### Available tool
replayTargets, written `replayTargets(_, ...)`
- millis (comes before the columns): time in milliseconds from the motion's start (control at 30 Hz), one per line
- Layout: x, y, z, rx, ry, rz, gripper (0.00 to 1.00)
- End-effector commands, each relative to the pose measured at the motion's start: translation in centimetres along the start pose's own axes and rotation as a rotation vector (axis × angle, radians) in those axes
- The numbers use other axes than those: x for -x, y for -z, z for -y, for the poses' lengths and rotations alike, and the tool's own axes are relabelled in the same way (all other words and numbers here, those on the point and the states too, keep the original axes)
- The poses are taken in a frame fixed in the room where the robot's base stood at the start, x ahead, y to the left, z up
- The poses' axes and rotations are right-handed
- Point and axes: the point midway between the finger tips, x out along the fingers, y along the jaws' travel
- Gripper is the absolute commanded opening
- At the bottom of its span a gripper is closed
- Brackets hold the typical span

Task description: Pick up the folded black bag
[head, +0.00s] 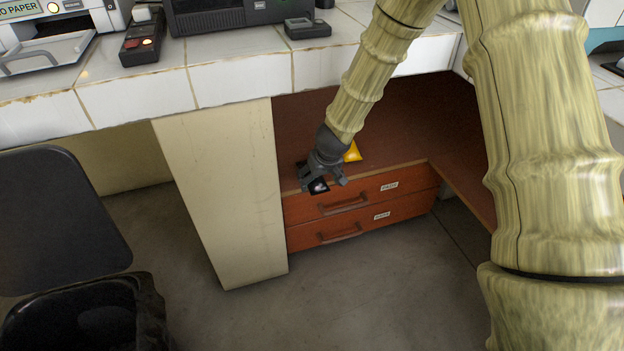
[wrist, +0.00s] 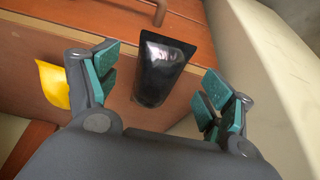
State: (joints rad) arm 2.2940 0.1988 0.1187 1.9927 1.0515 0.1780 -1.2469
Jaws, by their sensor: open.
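The folded black bag (wrist: 163,66) is a small glossy dark packet, seen between my gripper's fingers in the wrist view. It sits at the front edge of the wooden surface above the drawers. In the head view the bag (head: 318,188) shows only partly, behind and below my gripper (head: 324,180). In the wrist view my gripper (wrist: 157,84) is open, with one green-padded finger on each side of the bag. Gaps show between the bag and both fingers. I cannot tell how far the bag is from the fingertips in depth.
A yellow item (head: 352,152) lies on the wooden surface just right of my gripper. Two labelled drawers with handles (head: 343,203) are below. A cream side panel (head: 222,190) stands to the left, and a white tiled counter (head: 240,84) overhangs.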

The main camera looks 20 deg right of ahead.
Motion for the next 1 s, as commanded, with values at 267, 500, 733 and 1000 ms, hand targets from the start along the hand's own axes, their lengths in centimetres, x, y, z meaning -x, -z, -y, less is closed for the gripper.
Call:
replayTargets(267,-2.9,-0.1,0.0,0.0,-0.001,0.0,0.81)
replayTargets(500,-3.0,-0.1,0.0,-0.001,-0.001,0.0,0.81)
replayTargets(733,-3.0,-0.1,0.0,0.0,-0.001,0.0,0.47)
replayTargets(1000,-3.0,-0.1,0.0,0.0,-0.001,0.0,0.32)
